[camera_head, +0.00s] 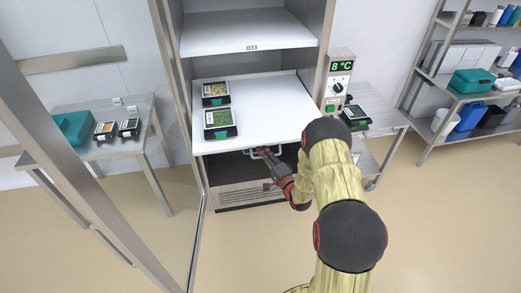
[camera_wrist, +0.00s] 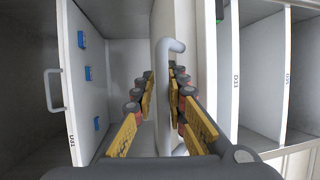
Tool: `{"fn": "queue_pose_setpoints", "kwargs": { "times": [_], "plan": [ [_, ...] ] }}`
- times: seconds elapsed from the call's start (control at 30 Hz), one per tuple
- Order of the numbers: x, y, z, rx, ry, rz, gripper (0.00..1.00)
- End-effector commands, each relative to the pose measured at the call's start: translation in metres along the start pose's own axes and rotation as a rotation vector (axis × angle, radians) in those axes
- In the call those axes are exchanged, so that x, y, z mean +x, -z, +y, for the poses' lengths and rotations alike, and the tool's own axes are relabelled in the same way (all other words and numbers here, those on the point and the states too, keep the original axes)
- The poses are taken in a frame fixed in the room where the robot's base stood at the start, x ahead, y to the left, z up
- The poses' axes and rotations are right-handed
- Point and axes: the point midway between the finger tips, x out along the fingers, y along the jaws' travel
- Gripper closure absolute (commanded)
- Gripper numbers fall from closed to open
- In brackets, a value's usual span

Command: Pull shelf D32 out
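The white shelf (camera_head: 266,108) below the one labelled D33 stands partly out of the tall cabinet, with two black food trays (camera_head: 215,94) (camera_head: 220,123) on its left side. Its own label is not readable. A pale bar handle (camera_head: 265,153) is at its front edge; it also shows in the wrist view (camera_wrist: 163,35). My gripper (camera_head: 265,156) is at this handle. In the wrist view its fingers (camera_wrist: 161,85) are on both sides of the bar, close against it, and appear shut on it.
Shelf D33 (camera_head: 247,35) is above. A control box (camera_head: 339,78) reading 8 °C is on the right post. Side tables stand left (camera_head: 100,140) and right (camera_head: 382,121). A steel rack (camera_head: 425,85) is at far right. The floor in front is clear.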

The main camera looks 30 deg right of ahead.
Motion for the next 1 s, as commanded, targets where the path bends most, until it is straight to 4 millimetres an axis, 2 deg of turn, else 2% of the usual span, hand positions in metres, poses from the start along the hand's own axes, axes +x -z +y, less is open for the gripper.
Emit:
{"fn": "queue_pose_setpoints", "kwargs": {
  "times": [0.2,0.57,0.67,1.0],
  "plan": [
    [0.001,0.0,-0.002,-0.001,0.003,0.0,0.73],
    [-0.005,0.001,-0.002,-0.001,0.003,0.001,0.73],
    [-0.017,0.001,-0.002,0.0,0.004,0.001,0.73],
    [-0.085,0.002,-0.001,0.0,0.002,0.003,0.73]
  ]
}}
